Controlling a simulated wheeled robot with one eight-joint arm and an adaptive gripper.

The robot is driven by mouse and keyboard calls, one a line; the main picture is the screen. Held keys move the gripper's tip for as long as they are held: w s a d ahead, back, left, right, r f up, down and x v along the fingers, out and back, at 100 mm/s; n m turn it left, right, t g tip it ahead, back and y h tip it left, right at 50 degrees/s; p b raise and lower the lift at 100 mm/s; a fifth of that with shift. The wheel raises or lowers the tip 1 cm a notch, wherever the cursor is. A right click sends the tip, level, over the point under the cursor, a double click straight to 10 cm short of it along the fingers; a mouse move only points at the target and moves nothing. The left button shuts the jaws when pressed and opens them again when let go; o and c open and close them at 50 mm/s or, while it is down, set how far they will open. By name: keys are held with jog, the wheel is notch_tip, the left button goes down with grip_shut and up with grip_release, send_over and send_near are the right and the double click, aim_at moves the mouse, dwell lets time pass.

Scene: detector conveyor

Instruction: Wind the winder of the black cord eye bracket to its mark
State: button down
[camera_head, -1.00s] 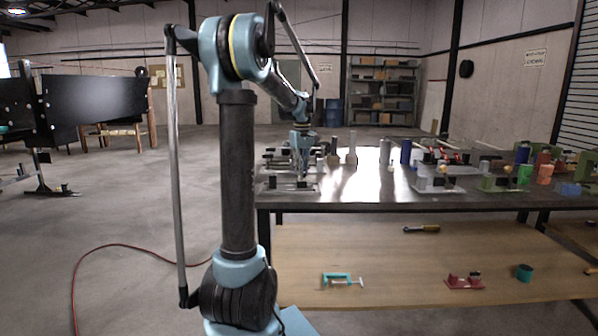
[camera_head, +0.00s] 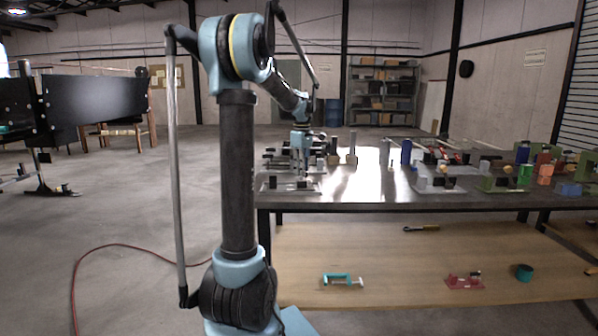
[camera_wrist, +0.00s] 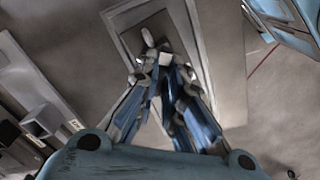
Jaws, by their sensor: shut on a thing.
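My gripper (camera_head: 301,162) points down over the left end of the dark table in the head view. A grey bracket plate (camera_head: 278,185) with black blocks lies under it at the table's near left edge. In the wrist view my gripper (camera_wrist: 165,60) is shut on a small light-coloured piece (camera_wrist: 166,61), which looks like the winder; the fingers hide most of it. A flat plate (camera_wrist: 205,70) lies below the fingers. I cannot make out the mark or the cord.
The dark table (camera_head: 400,207) carries more brackets and several upright cylinders to the right and behind. A wooden shelf (camera_head: 400,265) below holds a teal clamp (camera_head: 342,280), a red bracket (camera_head: 465,282) and a teal cup (camera_head: 523,272). A bright bare patch of tabletop lies right of my gripper.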

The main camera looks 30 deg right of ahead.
jog(key=c, duration=1.7)
grip_release()
notch_tip(320, 180, up, 12)
